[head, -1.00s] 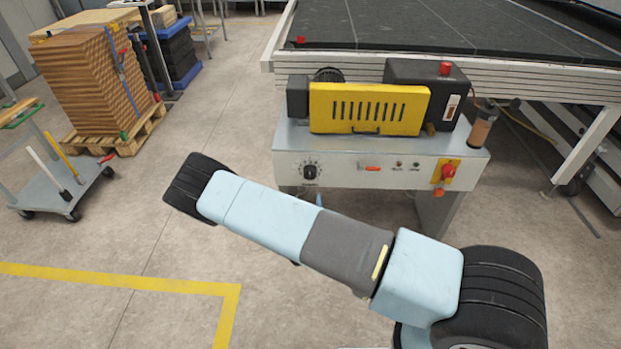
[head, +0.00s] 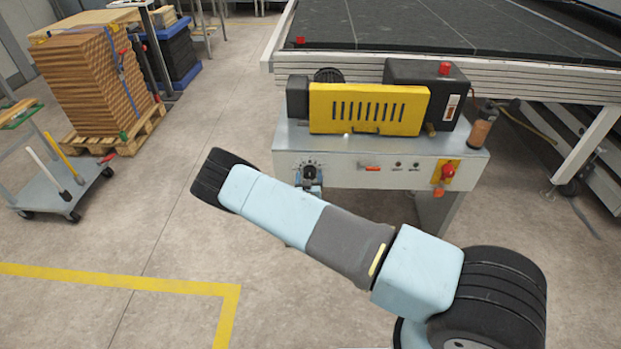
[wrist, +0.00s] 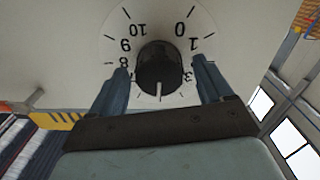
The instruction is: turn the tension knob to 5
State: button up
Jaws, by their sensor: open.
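The tension knob (wrist: 157,66) is round and black on a white dial (wrist: 118,42), which appears upside down in the wrist view. The dial shows 0 and 1 at upper right, 3 at lower right, and 8, 9, 10 on the left. A white line shows at the knob's bottom edge; the number beneath it is not legible. My gripper (wrist: 160,66) is open, one finger on each side of the knob. I cannot tell whether they touch it. In the head view, the knob (head: 310,172) is at the panel's left, with my gripper (head: 311,184) just below it.
The coater's front panel (head: 345,178) also carries a red switch (head: 369,167) and a red knob on a yellow plate (head: 447,172). A yellow guard (head: 368,108) sits above. A trolley (head: 75,190) and stacked boards (head: 85,85) stand at left. Floor between is clear.

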jog(key=c, duration=1)
jog(key=shift+w, duration=0.1)
jog(key=shift+c, duration=0.2)
jog(key=shift+n, duration=0.3)
jog(key=o, duration=1)
jog(key=shift+o, duration=0.2)
jog(key=s, duration=1.4)
jog(key=shift+a, duration=0.25)
jog(key=shift+w+f, duration=0.1)
